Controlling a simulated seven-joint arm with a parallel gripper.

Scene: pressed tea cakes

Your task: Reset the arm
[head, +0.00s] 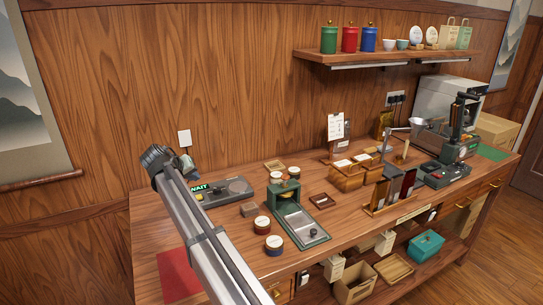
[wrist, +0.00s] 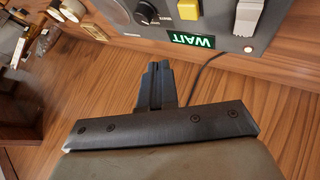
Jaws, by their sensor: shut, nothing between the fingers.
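My gripper (wrist: 157,68) shows in the wrist view with its two dark fingers together and nothing between them. It is over the bare wooden table top, near the grey device with a green WAIT sign (wrist: 192,40). The same grey device (head: 236,187) stands beside the arm at the table's left part.
The wooden table (head: 148,225) carries a red mat (head: 178,275) at its left front. A green press stand (head: 285,197), round tins (head: 262,225) and wooden boxes (head: 346,180) stand to the right. A wall shelf (head: 385,56) with canisters hangs above.

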